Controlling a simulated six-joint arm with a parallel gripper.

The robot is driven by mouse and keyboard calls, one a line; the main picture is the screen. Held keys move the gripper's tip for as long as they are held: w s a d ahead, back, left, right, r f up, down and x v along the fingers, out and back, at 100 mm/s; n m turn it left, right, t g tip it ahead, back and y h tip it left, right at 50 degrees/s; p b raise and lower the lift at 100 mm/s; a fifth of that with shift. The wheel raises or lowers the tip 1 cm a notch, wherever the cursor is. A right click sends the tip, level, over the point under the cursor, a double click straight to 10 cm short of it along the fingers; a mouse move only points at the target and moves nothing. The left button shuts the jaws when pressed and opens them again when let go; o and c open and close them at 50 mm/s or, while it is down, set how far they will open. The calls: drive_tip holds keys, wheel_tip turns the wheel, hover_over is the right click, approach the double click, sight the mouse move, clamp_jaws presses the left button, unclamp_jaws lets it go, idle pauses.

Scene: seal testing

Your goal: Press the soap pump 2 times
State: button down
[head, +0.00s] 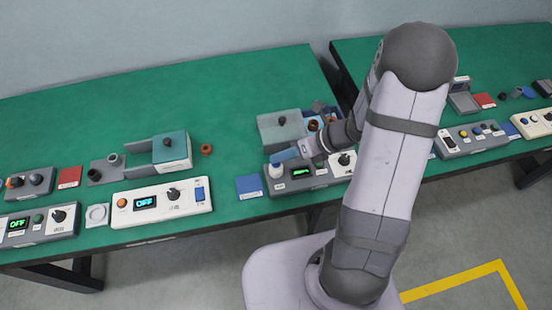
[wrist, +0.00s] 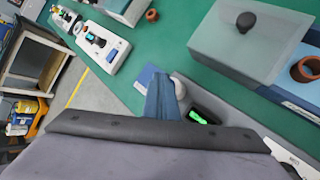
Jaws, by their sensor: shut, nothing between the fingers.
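A small white rounded piece (head: 275,171), apparently the soap pump, stands at the left end of a grey control panel (head: 299,183) on the green table. My gripper (head: 278,157) has its blue fingers shut and empty, with the tips right at the top of the white piece. I cannot tell whether they touch it. In the wrist view, my gripper (wrist: 158,80) hides part of the white piece (wrist: 179,88), which shows just right of the fingers. The panel's green-lit display (wrist: 199,117) shows beside it.
A blue square pad (head: 249,187) lies left of the panel. A white panel (head: 162,202) sits further left. The table's back left is clear.

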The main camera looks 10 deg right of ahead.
drive_tip(key=shift+r, duration=0.1)
drive_tip(key=shift+r+p, duration=1.15)
drive_tip(key=shift+p, duration=0.15)
wheel_tip(320, 180, up, 5)
drive_tip(key=p, duration=0.5)
idle(2.1)
wheel_tip(320, 180, up, 4)
drive_tip(key=shift+f, duration=0.1)
drive_tip(key=shift+f, duration=0.15)
idle(0.5)
